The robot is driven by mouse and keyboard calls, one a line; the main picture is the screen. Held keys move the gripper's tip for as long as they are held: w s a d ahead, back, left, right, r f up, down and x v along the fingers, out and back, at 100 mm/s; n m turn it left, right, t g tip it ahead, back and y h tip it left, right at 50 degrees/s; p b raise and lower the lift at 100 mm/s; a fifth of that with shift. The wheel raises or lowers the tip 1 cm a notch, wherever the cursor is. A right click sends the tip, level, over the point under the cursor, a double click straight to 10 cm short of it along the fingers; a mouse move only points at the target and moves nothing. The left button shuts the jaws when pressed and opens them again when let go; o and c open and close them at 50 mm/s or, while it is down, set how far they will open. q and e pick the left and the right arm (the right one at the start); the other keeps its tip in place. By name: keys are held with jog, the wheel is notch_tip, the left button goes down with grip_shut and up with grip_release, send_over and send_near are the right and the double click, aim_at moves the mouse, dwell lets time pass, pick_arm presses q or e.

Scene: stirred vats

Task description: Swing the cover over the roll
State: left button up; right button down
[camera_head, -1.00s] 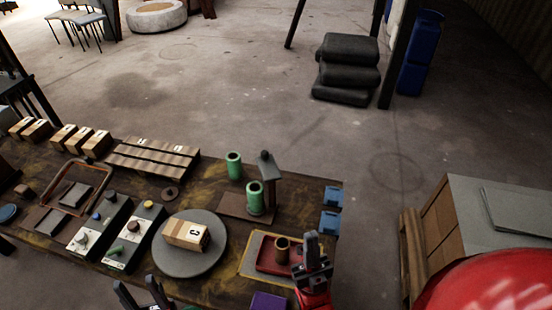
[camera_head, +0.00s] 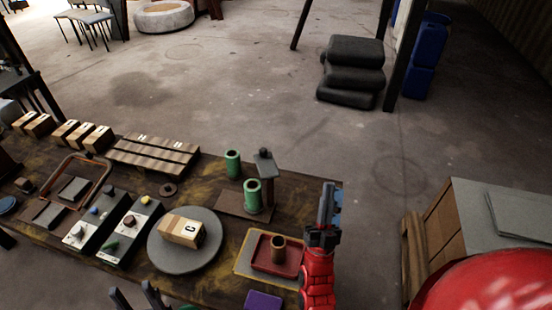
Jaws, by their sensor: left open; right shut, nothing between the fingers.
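A green roll (camera_head: 252,196) stands upright on a brown base board (camera_head: 230,204). Beside it, to the right, rises a brown post with a small grey cover (camera_head: 265,162) at its top. The cover looks to be off to the side of the roll's open top, not over it. A second green roll (camera_head: 233,163) stands behind. My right gripper (camera_head: 327,186) is shut and empty, to the right of the post near the table's right edge, pointing away from me. My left gripper (camera_head: 134,294) is open and empty at the bottom edge, with only its fingers showing.
A round grey disc (camera_head: 165,255) bears a block marked C (camera_head: 182,230). Control boxes (camera_head: 128,228) stand left. A purple block (camera_head: 263,300) is at the front.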

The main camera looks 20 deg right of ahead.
aim_at(266, 165)
jog(key=w+d+f+m+g+y+b, duration=0.25)
jog(key=w+d+f+m+g, duration=0.2)
jog(key=w+d+f, duration=0.35)
jog(key=w+d+f+m+g+y+b, duration=0.25)
jog(key=w+d+f+g+b, duration=0.3)
jog(key=f, duration=0.45)
jog(key=w+a+r+n+y+b, duration=0.45)
jog(key=a+y, duration=0.45)
jog(key=y, duration=0.7)
jog(key=s+a+p+x, duration=0.1)
jog(key=a+p+x, duration=0.1)
jog(key=x, duration=1.1)
jog(key=shift+r+m+t+p, duration=0.4)
jog(key=shift+r+p, duration=0.2)
jog(key=shift+p, duration=0.15)
jog(key=shift+a, duration=0.1)
